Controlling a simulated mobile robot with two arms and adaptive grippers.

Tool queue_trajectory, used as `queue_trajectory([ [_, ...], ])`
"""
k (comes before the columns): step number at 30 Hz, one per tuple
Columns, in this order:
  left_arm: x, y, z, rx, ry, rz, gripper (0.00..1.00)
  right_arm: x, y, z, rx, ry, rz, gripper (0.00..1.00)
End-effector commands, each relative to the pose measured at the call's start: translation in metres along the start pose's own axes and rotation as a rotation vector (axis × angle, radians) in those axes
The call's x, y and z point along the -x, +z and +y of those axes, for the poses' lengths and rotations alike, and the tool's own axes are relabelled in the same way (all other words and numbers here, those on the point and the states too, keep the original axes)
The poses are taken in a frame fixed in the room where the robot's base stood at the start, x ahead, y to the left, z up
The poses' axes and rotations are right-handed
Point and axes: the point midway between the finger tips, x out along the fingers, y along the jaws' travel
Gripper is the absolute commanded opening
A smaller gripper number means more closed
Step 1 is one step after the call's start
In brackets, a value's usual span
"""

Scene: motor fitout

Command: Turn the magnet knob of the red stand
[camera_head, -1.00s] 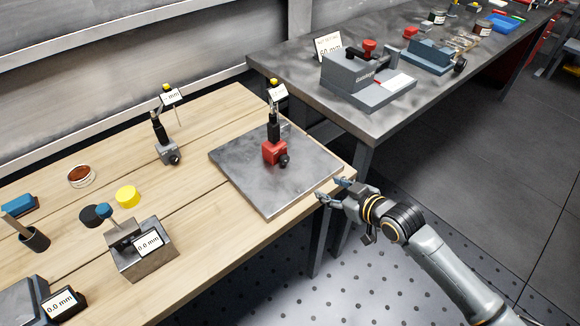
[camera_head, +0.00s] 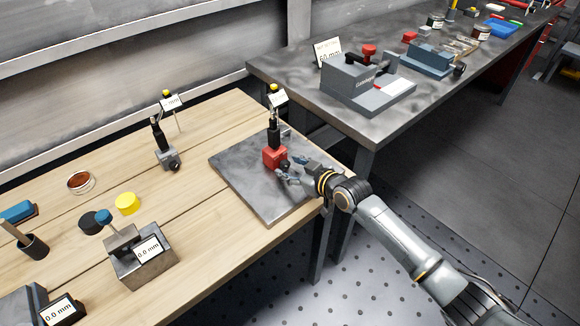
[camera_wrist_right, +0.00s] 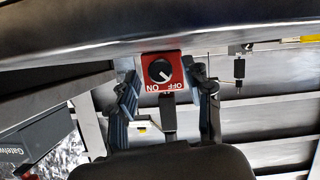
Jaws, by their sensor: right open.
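The red stand (camera_head: 274,156) stands upright on a grey metal plate (camera_head: 245,190), with a black post and a small gauge tag above. Its black magnet knob (camera_wrist_right: 160,70) faces my right wrist camera, on a red face with upside-down ON and OFF marks. A white mark on the knob points toward the lower right, on the OFF side. My right gripper (camera_head: 288,174) is open close in front of the knob. In the right wrist view its fingers (camera_wrist_right: 165,90) lie on either side of the red base, apart from each other. My left gripper is not in view.
A grey stand (camera_head: 167,158) is on the wooden table at the left. A grey-topped bench (camera_head: 290,72) with a vise-like device (camera_head: 352,80) is behind at the right.

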Motion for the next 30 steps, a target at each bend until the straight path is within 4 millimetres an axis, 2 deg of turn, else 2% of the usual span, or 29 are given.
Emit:
queue_trajectory([
  [4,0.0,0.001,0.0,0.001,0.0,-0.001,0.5,-0.007,-0.001,0.0,0.0,0.0,0.001,0.5],
  [12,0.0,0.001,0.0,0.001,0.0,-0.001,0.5,-0.008,0.0,0.0,0.0,0.0,0.0,0.5],
  [14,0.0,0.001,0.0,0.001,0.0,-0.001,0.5,-0.008,0.0,0.0,0.0,0.0,0.0,0.4],
  [20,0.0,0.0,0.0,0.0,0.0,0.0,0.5,-0.008,0.0,0.0,0.0,0.0,0.0,0.0],
  [26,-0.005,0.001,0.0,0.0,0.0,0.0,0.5,-0.009,0.002,0.001,-0.029,-0.011,0.001,0.0],
  [30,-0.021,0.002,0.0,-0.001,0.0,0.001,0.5,-0.01,0.005,0.002,-0.135,-0.055,0.001,0.0],
])
